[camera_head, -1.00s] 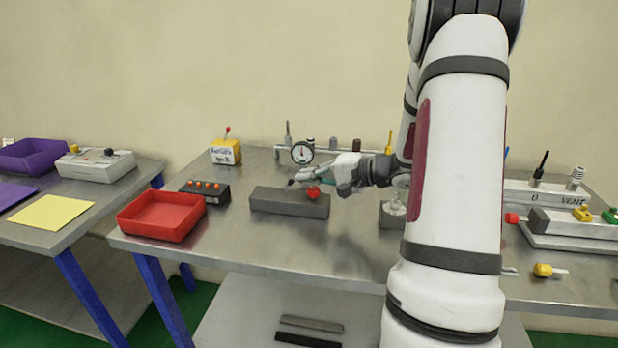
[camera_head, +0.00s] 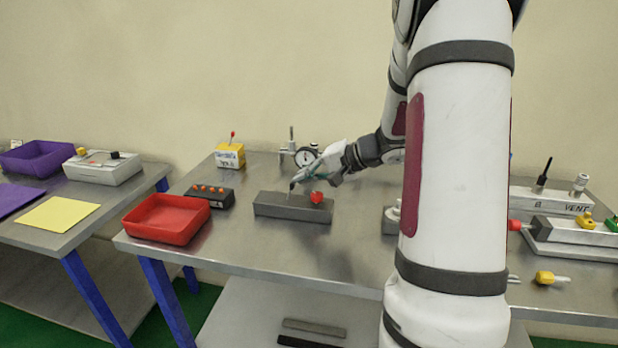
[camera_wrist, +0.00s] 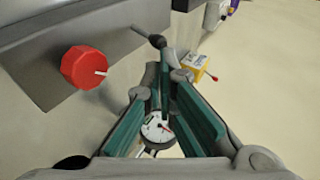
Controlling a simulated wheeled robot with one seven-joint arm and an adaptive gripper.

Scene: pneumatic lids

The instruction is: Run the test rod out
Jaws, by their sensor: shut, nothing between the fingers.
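In the wrist view the red knob (camera_wrist: 84,67) bears a white mark and the lever (camera_wrist: 157,41) has a dark rounded tip. My gripper (camera_head: 298,179) is just above the block, close to the lever. In the wrist view its green-padded fingers (camera_wrist: 165,78) meet at the tips, shut and empty, beside the lever tip; contact cannot be told. At the right, a grey body (camera_head: 565,230) has a red-ended part (camera_head: 514,225); I cannot tell whether this is the test rod.
A dial gauge (camera_head: 306,156) stands behind my gripper. A yellow box (camera_head: 229,159) with a red-tipped stick, a dark box with orange buttons (camera_head: 208,197) and a red tray (camera_head: 165,219) are to the left. The table front before the block is clear.

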